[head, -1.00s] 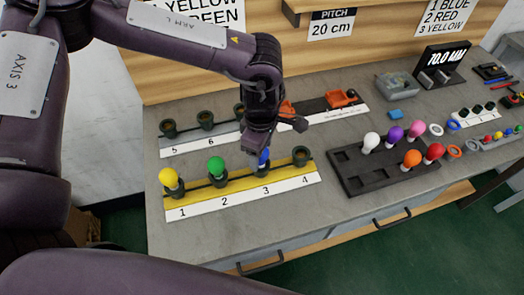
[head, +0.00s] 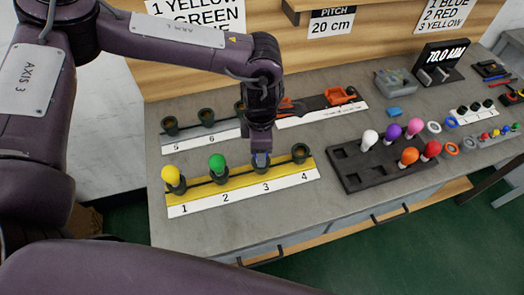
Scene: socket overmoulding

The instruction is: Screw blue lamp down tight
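My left gripper (head: 261,155) points straight down over socket 3 (head: 262,168) of the yellow strip (head: 232,186). The blue lamp is at this socket, almost wholly hidden by the gripper; only a small bluish patch shows between the fingers. I cannot tell whether the fingers press on it. A yellow lamp (head: 170,174) stands in socket 1 and a green lamp (head: 217,162) in socket 2. Socket 4 (head: 300,153) is empty. My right gripper is out of view.
A dark tray (head: 352,182) to the right holds white, purple, pink, orange and red lamps. Behind the yellow strip is a second strip (head: 200,140) with empty sockets. An orange clamp-like part (head: 341,96) lies at the back. The grey bench between strip and tray is clear.

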